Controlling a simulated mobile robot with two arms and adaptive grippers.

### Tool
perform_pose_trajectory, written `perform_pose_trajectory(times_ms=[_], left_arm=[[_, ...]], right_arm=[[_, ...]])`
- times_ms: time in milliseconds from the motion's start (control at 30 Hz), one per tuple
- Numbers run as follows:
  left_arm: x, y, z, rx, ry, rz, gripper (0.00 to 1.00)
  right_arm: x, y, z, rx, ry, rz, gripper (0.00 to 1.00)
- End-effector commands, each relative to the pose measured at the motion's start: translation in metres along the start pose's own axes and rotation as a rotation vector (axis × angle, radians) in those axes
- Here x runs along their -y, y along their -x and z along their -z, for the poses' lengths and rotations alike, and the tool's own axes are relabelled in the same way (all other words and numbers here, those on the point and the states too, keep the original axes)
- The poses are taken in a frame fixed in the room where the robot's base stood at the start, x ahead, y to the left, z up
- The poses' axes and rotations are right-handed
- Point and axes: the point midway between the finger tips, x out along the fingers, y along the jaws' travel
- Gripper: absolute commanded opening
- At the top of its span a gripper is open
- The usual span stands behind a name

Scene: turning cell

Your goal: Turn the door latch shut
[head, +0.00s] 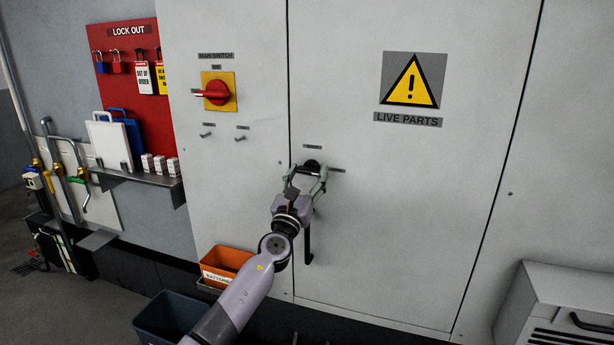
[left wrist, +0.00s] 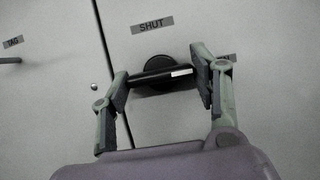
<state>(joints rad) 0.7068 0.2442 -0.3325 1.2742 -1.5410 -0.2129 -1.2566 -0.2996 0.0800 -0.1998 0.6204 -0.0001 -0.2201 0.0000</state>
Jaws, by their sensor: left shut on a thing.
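The door latch (head: 312,164) is a round black knob with a bar across it, on the grey cabinet door just right of the door seam. In the left wrist view the latch bar (left wrist: 160,77) lies nearly level, and a white mark at its right end points toward the right label. The label SHUT (left wrist: 152,25) is above the knob. My left gripper (head: 306,175) is shut on the latch, one finger at each end of the bar; it also shows in the left wrist view (left wrist: 160,88). My right gripper is out of view.
A black vertical handle (head: 308,246) hangs below my gripper. A red main switch (head: 217,92) and two small pegs are left of the seam. An orange bin (head: 228,260) and a dark bin (head: 165,318) stand below. A grey cabinet (head: 560,300) is at right.

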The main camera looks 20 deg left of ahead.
Motion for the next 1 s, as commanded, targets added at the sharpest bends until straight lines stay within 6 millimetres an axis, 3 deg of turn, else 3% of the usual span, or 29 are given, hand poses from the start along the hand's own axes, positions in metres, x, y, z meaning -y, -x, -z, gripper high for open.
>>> perform_pose_trajectory(times_ms=[467, 1000], left_arm=[[0.0014, -0.0001, -0.0002, 0.000, 0.126, -0.051, 0.29], [0.0045, -0.0006, -0.0012, -0.001, 0.580, -0.238, 0.29]], right_arm=[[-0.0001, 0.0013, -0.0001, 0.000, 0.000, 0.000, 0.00], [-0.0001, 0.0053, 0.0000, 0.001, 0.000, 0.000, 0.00]])
